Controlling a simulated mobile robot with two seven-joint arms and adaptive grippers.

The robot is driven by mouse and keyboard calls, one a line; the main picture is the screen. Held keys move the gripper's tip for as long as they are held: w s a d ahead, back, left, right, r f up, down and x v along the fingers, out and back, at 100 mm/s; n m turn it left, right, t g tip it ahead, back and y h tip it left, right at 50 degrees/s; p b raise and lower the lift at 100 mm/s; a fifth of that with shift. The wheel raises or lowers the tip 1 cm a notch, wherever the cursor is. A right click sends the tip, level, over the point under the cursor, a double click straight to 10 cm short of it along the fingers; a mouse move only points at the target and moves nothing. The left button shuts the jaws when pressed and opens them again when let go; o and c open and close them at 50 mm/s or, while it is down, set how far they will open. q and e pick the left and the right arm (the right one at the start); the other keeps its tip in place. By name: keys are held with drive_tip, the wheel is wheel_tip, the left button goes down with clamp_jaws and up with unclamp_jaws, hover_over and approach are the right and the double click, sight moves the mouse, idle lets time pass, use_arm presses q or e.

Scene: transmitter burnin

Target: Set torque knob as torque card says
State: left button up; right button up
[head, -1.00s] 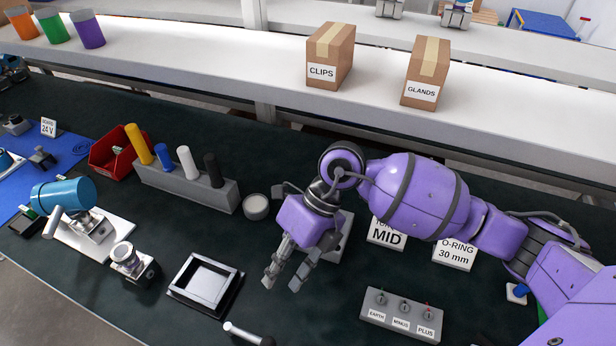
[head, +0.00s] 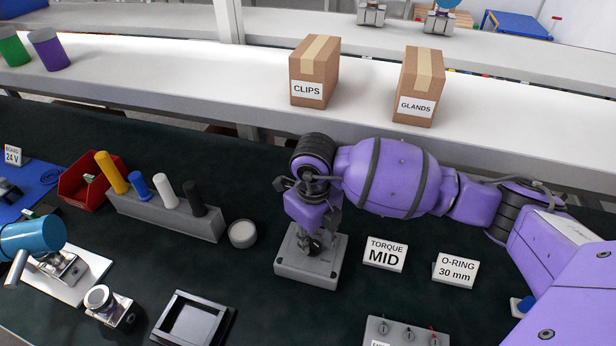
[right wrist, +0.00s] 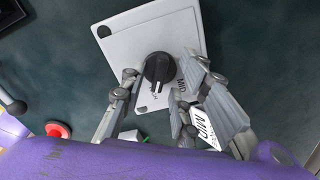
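The torque card (head: 385,254) stands on the dark bench in the head view and reads "TORQUE MID". Left of it is a grey box (head: 293,268) with the torque knob on top, mostly hidden by my right gripper (head: 315,240). In the right wrist view the black round knob (right wrist: 158,67) sits on the light plate of the box, its white pointer mark toward the bottom of the picture. My right gripper (right wrist: 160,75) is open, one finger either side of the knob. My left gripper is out of view.
An O-ring card (head: 456,270) stands right of the torque card, with a switch box (head: 400,332) in front. Boxes stand on the shelf behind.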

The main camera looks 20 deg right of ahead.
drive_tip(key=shift+c, duration=0.4)
clamp_jaws()
drive_tip(key=shift+n, duration=0.8)
drive_tip(key=n+b, duration=0.1)
drive_tip(key=n, duration=0.1)
drive_tip(key=shift+f+n, duration=0.1)
drive_tip(key=shift+n, duration=0.2)
drive_tip(key=n+b, duration=0.1)
drive_tip(key=n, duration=0.2)
drive_tip(key=shift+n, duration=0.3)
drive_tip(key=n+b, duration=0.1)
drive_tip(key=n, duration=0.1)
drive_tip(key=shift+n+b, duration=0.3)
drive_tip(key=shift+n, duration=0.1)
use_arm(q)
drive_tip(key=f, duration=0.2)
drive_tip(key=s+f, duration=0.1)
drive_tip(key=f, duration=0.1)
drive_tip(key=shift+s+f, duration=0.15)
use_arm(e)
drive_tip(key=shift+n, duration=0.5)
use_arm(q)
drive_tip(key=shift+b, duration=0.3)
